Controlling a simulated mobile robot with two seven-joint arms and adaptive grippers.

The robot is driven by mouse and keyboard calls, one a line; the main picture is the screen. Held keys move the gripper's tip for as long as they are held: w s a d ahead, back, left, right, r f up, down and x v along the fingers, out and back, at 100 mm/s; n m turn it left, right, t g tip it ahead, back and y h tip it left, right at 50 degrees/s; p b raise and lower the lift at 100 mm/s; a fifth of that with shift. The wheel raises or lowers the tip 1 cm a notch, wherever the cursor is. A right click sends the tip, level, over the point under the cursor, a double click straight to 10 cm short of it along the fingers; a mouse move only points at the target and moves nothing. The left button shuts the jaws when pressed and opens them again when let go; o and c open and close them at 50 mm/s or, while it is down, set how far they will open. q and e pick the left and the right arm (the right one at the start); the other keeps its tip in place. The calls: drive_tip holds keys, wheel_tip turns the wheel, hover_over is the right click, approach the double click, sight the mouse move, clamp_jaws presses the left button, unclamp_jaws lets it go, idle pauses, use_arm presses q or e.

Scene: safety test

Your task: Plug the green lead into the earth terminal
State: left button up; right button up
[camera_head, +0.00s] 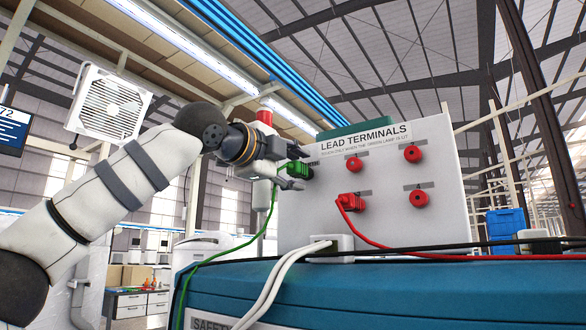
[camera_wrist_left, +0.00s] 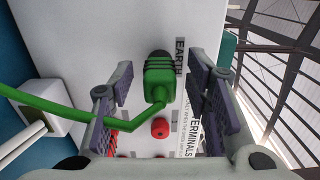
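The green lead's plug (camera_head: 300,169) is at the left side of the white terminal panel (camera_head: 386,225). In the left wrist view the green plug (camera_wrist_left: 158,82) has its black end against the panel at the terminal beside the EARTH label (camera_wrist_left: 180,58); it looks seated, though the contact itself is hidden. The green cable (camera_head: 222,254) hangs down to the left. My left gripper (camera_head: 296,167) is open, its fingers on either side of the plug with gaps to both. My right gripper is in neither view.
A red lead (camera_head: 352,203) is in a lower panel terminal, and other red terminals (camera_head: 412,153) are free. White cables (camera_head: 290,276) and a white block (camera_head: 331,248) lie in front on the teal bench top (camera_head: 420,290). A red-topped post (camera_head: 264,116) stands behind the gripper.

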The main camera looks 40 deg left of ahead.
use_arm(q)
drive_tip(key=shift+s, duration=0.1)
drive_tip(key=s+d, duration=0.1)
drive_tip(key=s, duration=1)
drive_tip(key=shift+s+d, duration=0.15)
drive_tip(key=shift+s, duration=0.2)
